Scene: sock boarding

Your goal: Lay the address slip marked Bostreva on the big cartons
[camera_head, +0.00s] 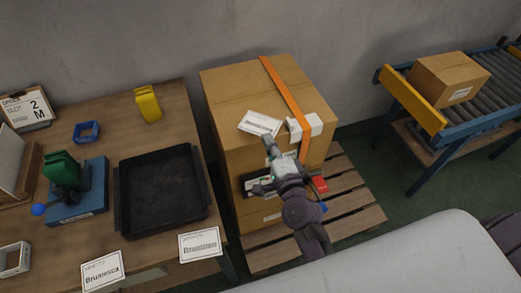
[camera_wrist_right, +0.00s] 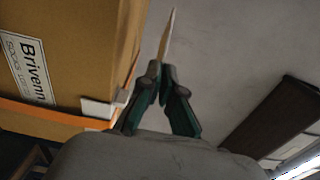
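My right gripper (camera_head: 268,142) is in front of and above the big cartons (camera_head: 228,88). In the right wrist view its fingers (camera_wrist_right: 162,75) are shut on a thin white slip (camera_wrist_right: 167,33), seen nearly edge-on. In the head view this slip (camera_head: 261,122) shows against the carton top; its print is too small to read, and I cannot tell if it touches the carton. The carton in the wrist view (camera_wrist_right: 95,55) bears a label starting "Brivenn" (camera_wrist_right: 29,68). Two printed slips, one (camera_head: 102,270) and another (camera_head: 200,244), lie at the table's front edge. My left gripper is out of view.
An orange strap (camera_head: 285,92) with a white block (camera_head: 305,127) crosses the cartons, which stand on a wooden pallet (camera_head: 352,188). The table (camera_head: 110,118) at left holds a black tray (camera_head: 197,188) and a blue stand (camera_head: 84,205). A roller conveyor (camera_head: 480,109) carries another carton (camera_head: 448,78).

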